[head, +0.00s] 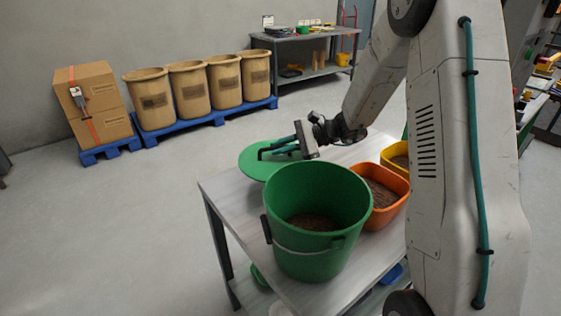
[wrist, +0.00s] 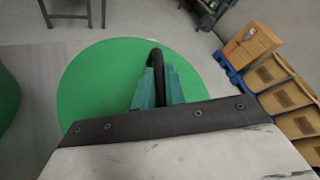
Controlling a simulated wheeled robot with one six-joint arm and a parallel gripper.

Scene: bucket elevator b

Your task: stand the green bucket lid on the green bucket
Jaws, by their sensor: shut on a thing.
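The green bucket (head: 312,238) stands upright on the light table, open at the top, with brown granular material inside. The round green bucket lid (head: 256,163) is behind the bucket and to its left, at the table's far left edge. In the wrist view the lid (wrist: 95,100) fills the middle, with a black arched handle (wrist: 157,58). My gripper (head: 284,149) is shut on the lid's handle; its teal fingers (wrist: 156,88) straddle it in the wrist view. I cannot tell whether the lid touches the table.
An orange bin (head: 384,203) of brown material stands right of the bucket, with a yellow bin (head: 395,153) behind it. Tan barrels (head: 188,92) and cardboard boxes (head: 92,100) sit on blue pallets by the wall. The floor left of the table is clear.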

